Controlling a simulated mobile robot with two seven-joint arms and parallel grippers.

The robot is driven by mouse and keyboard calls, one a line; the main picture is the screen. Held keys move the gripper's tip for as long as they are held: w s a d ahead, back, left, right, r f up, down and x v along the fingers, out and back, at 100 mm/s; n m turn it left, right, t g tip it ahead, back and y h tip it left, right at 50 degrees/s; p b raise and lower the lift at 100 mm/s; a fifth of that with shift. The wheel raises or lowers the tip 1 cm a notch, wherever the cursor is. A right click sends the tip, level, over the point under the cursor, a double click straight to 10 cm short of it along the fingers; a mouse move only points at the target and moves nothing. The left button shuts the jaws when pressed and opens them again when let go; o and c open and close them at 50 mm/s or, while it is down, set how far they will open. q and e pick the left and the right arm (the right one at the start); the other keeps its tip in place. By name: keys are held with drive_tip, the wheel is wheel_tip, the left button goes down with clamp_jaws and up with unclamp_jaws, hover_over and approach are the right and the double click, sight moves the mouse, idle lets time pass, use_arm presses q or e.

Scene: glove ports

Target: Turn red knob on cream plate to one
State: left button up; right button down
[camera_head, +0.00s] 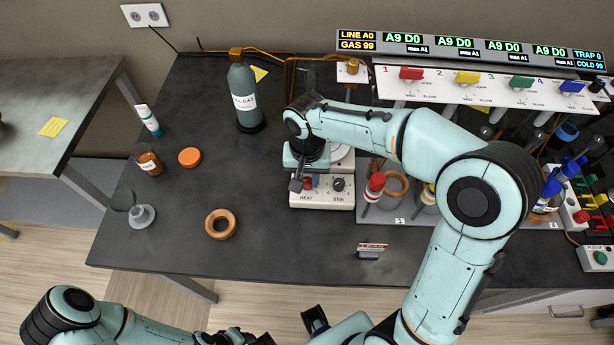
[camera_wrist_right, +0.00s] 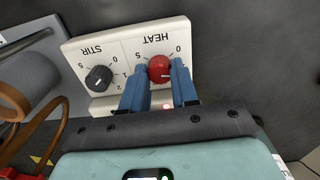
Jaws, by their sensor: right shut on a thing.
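The cream plate (camera_head: 322,200) is the front of a small heater-stirrer on the dark bench. Its red knob (camera_wrist_right: 159,69) sits under the HEAT label in the right wrist view. The fingers of my right gripper (camera_wrist_right: 158,88) are shut on the knob, one on each side. A pale mark on the knob points roughly toward the right-hand finger; the fingers hide some dial numbers, and 5 and 0 show above. In the head view the red knob (camera_head: 308,182) is beside my right gripper (camera_head: 297,184). My left gripper (camera_head: 238,338) is at the bottom edge, its jaws unclear.
A black STIR knob (camera_wrist_right: 99,78) is close beside the red one. A rack (camera_head: 366,233) with red- and yellow-capped bottles stands to the right. An orange ring (camera_head: 220,224) and a gas bottle (camera_head: 244,96) stand to the left. The bench front is mostly clear.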

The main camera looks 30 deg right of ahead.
sight(307, 181)
use_arm(q)
drive_tip(key=shift+f, duration=0.1)
use_arm(e)
drive_tip(key=shift+m, duration=0.4)
drive_tip(key=c, duration=0.9)
unclamp_jaws()
drive_tip(key=shift+o, duration=0.2)
use_arm(q)
drive_tip(key=shift+w+r+p, duration=0.3)
drive_tip(key=shift+r+p, duration=0.2)
drive_tip(key=shift+r, duration=0.15)
drive_tip(key=shift+w+r+p, duration=0.3)
drive_tip(key=shift+r+p, duration=0.15)
drive_tip(key=shift+r, duration=0.15)
use_arm(e)
wheel_tip(307, 181, up, 13)
drive_tip(key=shift+r, duration=0.15)
